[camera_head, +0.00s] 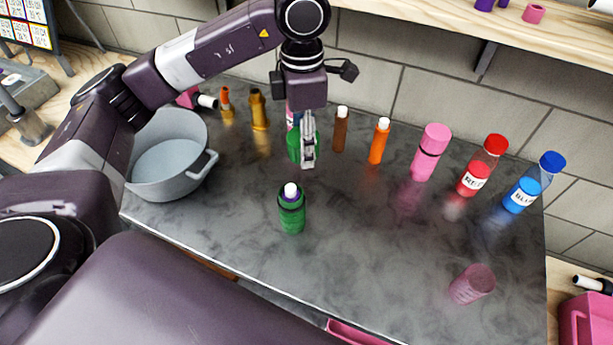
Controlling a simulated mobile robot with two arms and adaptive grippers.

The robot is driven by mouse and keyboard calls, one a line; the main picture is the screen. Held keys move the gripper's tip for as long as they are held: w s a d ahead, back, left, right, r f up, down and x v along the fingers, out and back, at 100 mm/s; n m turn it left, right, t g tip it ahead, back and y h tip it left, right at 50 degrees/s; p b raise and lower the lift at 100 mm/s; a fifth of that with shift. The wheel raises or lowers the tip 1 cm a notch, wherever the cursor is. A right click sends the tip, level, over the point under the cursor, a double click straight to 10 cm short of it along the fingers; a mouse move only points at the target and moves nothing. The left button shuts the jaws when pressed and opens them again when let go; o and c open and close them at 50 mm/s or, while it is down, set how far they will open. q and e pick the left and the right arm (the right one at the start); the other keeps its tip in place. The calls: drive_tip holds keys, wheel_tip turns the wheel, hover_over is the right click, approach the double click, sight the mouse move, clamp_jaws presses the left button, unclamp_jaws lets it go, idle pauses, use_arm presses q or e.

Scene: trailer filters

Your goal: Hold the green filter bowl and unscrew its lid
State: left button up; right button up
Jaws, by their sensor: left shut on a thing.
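The green filter bowl (292,217) stands upright near the front middle of the grey counter. Its top looks open, with a purple rim and a white tip showing inside. My left gripper (308,158) points down behind the bowl, apart from it. It is shut on a green piece (294,147), which its fingers partly cover. I cannot tell for sure whether this piece is the lid. My right gripper is not in view.
A grey pot (165,165) stands at the left. Along the back are brown (340,130), orange (379,141), pink (430,152), red (482,165) and blue (534,182) bottles. A clear pink cup (472,284) stands front right. The counter's middle right is clear.

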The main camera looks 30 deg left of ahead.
use_arm(q)
drive_tip(key=w+a+n, duration=0.1)
drive_tip(key=w+n, duration=0.1)
drive_tip(key=n, duration=0.5)
drive_tip(key=n+b, duration=0.3)
drive_tip(key=n, duration=1.4)
hover_over(302, 183)
drive_tip(key=shift+n, duration=0.3)
wheel_tip(302, 183, down, 16)
drive_tip(key=shift+s+r+p, duration=0.1)
drive_tip(key=shift+p, duration=0.25)
wheel_tip(302, 183, down, 4)
drive_tip(key=shift+f, duration=0.1)
drive_tip(key=shift+f, duration=0.15)
drive_tip(key=o, duration=1.3)
